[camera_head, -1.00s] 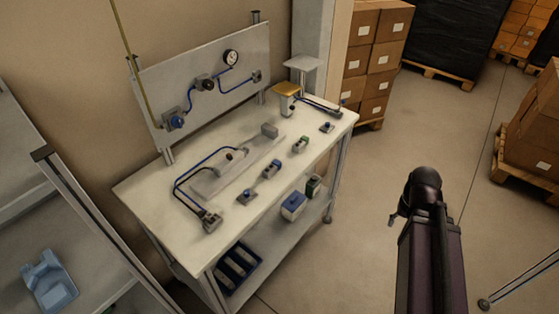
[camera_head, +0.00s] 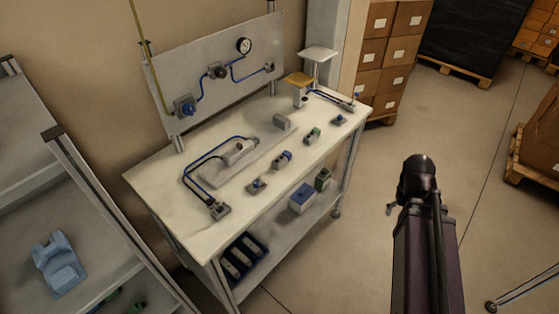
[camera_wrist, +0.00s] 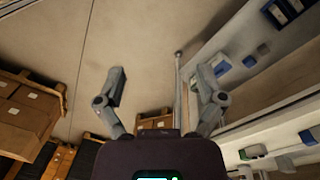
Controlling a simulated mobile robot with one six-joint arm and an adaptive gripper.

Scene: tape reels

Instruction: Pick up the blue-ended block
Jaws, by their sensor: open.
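The blue-ended block (camera_head: 282,159) is a small grey block with a blue end. It sits on the pale workbench top (camera_head: 160,188) in the head view, in a loose row of small fittings. I cannot single it out with certainty in the wrist view. My gripper (camera_wrist: 163,88) is open in the wrist view, its two fingers wide apart with nothing between them. In the head view my arm reaches up at the right, over the floor and clear of the bench; the fingers are mostly hidden there.
A grey valve with blue hoses (camera_head: 236,156) lies behind the block. A blue-knobbed fitting (camera_head: 257,186) and a green-ended block (camera_head: 312,136) flank it. An upright panel (camera_head: 212,75) stands at the bench's back. A shelf unit (camera_head: 85,190) is at left.

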